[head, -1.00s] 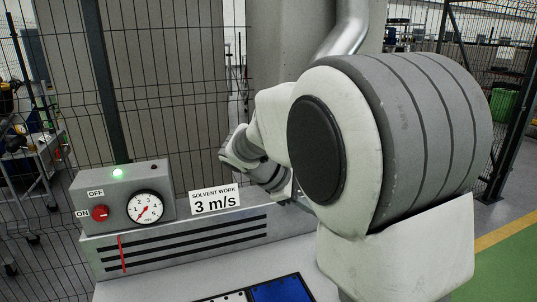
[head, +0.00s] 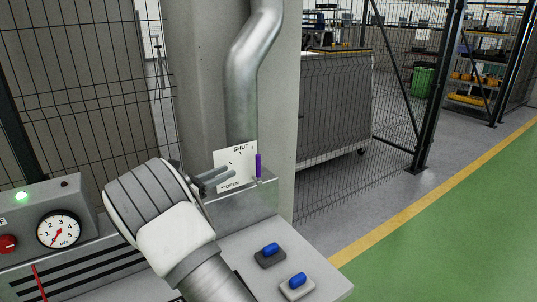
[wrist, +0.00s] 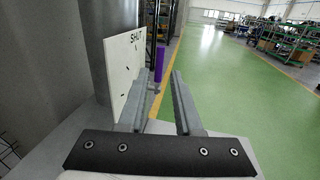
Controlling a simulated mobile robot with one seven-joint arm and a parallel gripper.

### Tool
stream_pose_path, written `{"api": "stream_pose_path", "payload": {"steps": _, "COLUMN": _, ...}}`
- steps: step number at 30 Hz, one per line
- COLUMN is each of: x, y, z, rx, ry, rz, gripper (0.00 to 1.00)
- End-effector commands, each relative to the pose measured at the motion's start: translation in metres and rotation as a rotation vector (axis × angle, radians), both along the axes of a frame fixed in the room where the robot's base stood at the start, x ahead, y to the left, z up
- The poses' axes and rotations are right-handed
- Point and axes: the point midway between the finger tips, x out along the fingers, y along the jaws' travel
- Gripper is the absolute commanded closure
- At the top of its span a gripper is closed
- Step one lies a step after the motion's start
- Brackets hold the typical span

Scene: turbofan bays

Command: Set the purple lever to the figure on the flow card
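The purple lever (head: 258,165) stands about upright at the right edge of a white plate (head: 222,160) marked SHUT at the top and OPEN at the lower left. My gripper (head: 229,179) is open and empty, left of the lever in the head view. In the wrist view the lever (wrist: 159,62) shows beyond the gap between my open fingers (wrist: 160,75), apart from them. The gauge (head: 59,230) has its red needle toward the lower left, near the low end. The flow card is not visible now; the earlier head frame shows it reading 3 m/s.
A green lamp (head: 21,196) is lit on the grey box beside a red knob (head: 7,243). Two blue-topped switches (head: 270,250) sit on the bench at the front right. A silver duct (head: 243,80) rises behind the plate. Green floor (head: 450,220) lies open to the right.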

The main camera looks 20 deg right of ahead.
Motion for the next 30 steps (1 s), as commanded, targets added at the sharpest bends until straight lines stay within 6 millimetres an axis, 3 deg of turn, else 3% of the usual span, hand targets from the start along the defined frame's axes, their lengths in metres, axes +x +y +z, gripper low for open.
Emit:
{"api": "stream_pose_path", "payload": {"steps": 18, "x": 0.047, "y": -0.120, "z": 0.001, "rx": 0.004, "ry": -0.001, "rz": -0.006, "gripper": 0.67}}
{"api": "stream_pose_path", "payload": {"steps": 24, "x": 0.058, "y": -0.145, "z": 0.001, "rx": 0.004, "ry": -0.002, "rz": -0.004, "gripper": 0.67}}
{"api": "stream_pose_path", "payload": {"steps": 30, "x": 0.062, "y": -0.154, "z": 0.000, "rx": 0.004, "ry": -0.001, "rz": -0.002, "gripper": 0.67}}
